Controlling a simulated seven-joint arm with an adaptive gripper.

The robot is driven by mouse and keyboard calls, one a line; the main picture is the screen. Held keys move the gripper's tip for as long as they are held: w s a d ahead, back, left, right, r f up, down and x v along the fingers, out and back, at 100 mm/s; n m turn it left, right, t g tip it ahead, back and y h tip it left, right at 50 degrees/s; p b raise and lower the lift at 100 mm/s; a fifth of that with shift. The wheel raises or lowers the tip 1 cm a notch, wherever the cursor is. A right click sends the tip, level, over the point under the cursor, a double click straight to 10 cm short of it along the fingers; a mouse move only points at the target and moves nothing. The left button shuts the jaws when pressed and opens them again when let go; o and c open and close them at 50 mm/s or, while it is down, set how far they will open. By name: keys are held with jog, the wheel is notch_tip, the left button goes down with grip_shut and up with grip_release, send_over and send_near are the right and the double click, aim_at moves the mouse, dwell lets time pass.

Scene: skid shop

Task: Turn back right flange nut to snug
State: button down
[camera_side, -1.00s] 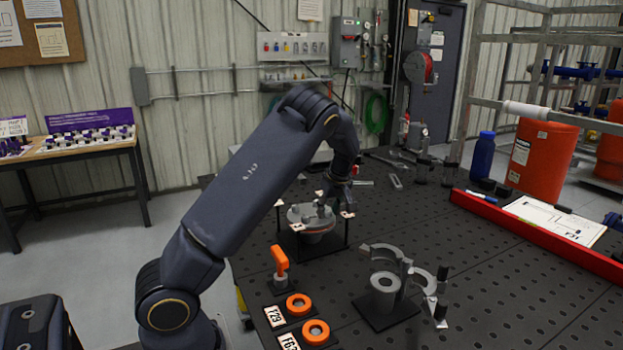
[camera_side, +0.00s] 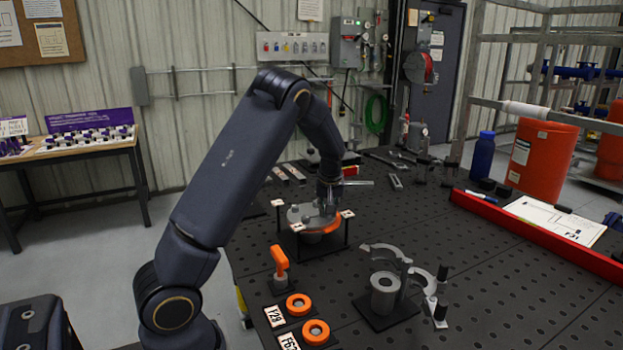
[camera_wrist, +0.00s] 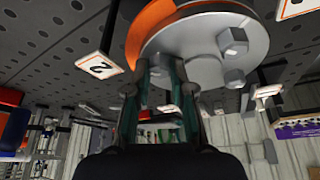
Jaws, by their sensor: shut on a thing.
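The flange assembly (camera_side: 303,213) is a round grey disc with orange at its edge, on a dark stand with numbered white cards around it. My gripper (camera_side: 326,207) points down at the disc's back right part. In the wrist view, my gripper's two fingers (camera_wrist: 168,82) are at the disc's rim, shut on a flange nut that they mostly hide. Two other grey hex nuts show on the disc, one upper (camera_wrist: 232,41) and one lower (camera_wrist: 234,78). I cannot tell how tightly any nut sits.
An orange-handled tool (camera_side: 280,262) stands in front of the flange, near two orange rings (camera_side: 299,304). Loose tools lie behind. The perforated table (camera_side: 490,285) is clear at the front right.

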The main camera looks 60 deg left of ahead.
jog(key=c, duration=1)
grip_release()
